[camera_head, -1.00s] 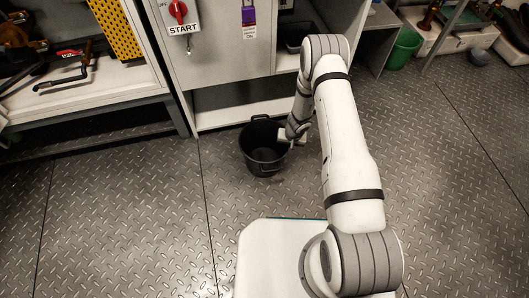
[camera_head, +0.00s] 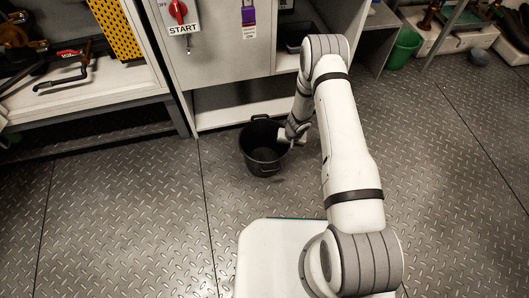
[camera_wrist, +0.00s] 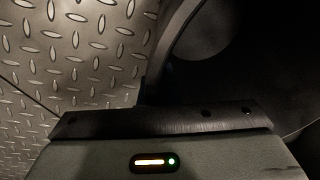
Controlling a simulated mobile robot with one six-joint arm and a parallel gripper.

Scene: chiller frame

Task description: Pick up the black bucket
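The black bucket (camera_head: 258,163) stands upright on the metal floor in the head view, in front of the grey cabinet, with its open top facing up. A handle shows on its near side. My gripper (camera_head: 287,138) is at the bucket's right side, at rim height, and overlaps the rim in the picture. In the wrist view the dark bucket (camera_wrist: 240,50) fills the upper right, very close to my gripper (camera_wrist: 146,92). The fingers are dark and mostly hidden, so I cannot tell whether they close on the rim.
The grey cabinet (camera_head: 228,62) with a low white ledge (camera_head: 225,116) stands just behind the bucket. A workbench (camera_head: 75,95) is at the left. A green bucket (camera_head: 403,48) stands at the back right. The floor (camera_head: 120,220) at the front left is clear.

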